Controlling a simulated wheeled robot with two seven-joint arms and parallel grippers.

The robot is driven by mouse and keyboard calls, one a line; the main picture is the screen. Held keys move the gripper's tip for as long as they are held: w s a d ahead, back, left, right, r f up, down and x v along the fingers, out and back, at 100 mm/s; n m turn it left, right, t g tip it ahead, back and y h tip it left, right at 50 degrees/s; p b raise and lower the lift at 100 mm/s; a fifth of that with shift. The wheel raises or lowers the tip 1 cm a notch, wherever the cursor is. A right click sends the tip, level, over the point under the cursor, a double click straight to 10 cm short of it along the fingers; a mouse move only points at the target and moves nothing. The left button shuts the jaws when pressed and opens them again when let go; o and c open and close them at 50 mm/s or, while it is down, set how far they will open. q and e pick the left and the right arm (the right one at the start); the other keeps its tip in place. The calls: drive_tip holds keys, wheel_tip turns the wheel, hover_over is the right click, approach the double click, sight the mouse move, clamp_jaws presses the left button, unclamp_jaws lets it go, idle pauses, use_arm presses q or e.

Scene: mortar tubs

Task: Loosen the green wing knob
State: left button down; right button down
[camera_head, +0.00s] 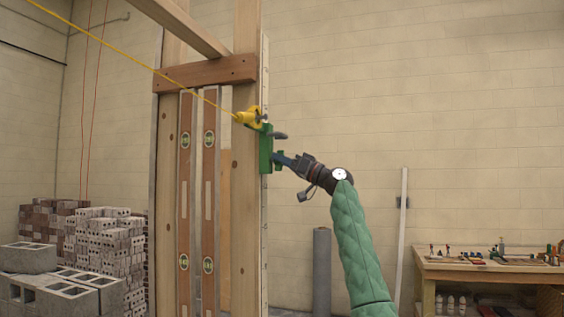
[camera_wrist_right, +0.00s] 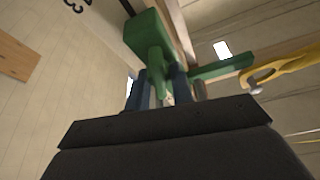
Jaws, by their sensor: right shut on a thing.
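A green clamp body (camera_head: 266,150) is fixed to the side of the tall wooden post; its green block also shows in the right wrist view (camera_wrist_right: 150,36). My right gripper (camera_head: 281,159) reaches in from the right, level with the clamp. In the right wrist view, its two blue fingers (camera_wrist_right: 163,90) are shut on a narrow green part hanging from the block, which I take to be the green wing knob (camera_wrist_right: 156,84). The fingers partly hide it, so its turn angle cannot be told. My left gripper is not in view.
A yellow line holder (camera_head: 247,117) with a taut yellow string sits just above the clamp. Spirit levels (camera_head: 209,190) lean against the post frame. Block stacks (camera_head: 100,240) stand left. A workbench with tools (camera_head: 490,268) stands at right. A grey roll (camera_head: 322,265) stands upright behind my arm.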

drive_tip(key=shift+r, duration=0.1)
idle(0.5)
drive_tip(key=c, duration=1.2)
unclamp_jaws()
drive_tip(key=shift+d, duration=0.1)
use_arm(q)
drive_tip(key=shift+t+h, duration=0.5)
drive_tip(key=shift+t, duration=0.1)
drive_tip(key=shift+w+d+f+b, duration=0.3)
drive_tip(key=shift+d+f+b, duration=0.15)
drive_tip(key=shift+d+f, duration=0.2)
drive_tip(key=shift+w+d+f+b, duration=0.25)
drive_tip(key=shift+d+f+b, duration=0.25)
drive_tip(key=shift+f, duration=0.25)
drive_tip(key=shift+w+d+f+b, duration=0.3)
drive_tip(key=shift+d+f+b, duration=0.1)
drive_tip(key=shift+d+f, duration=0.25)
use_arm(e)
drive_tip(key=v, duration=0.7)
drive_tip(key=shift+d+f, duration=0.25)
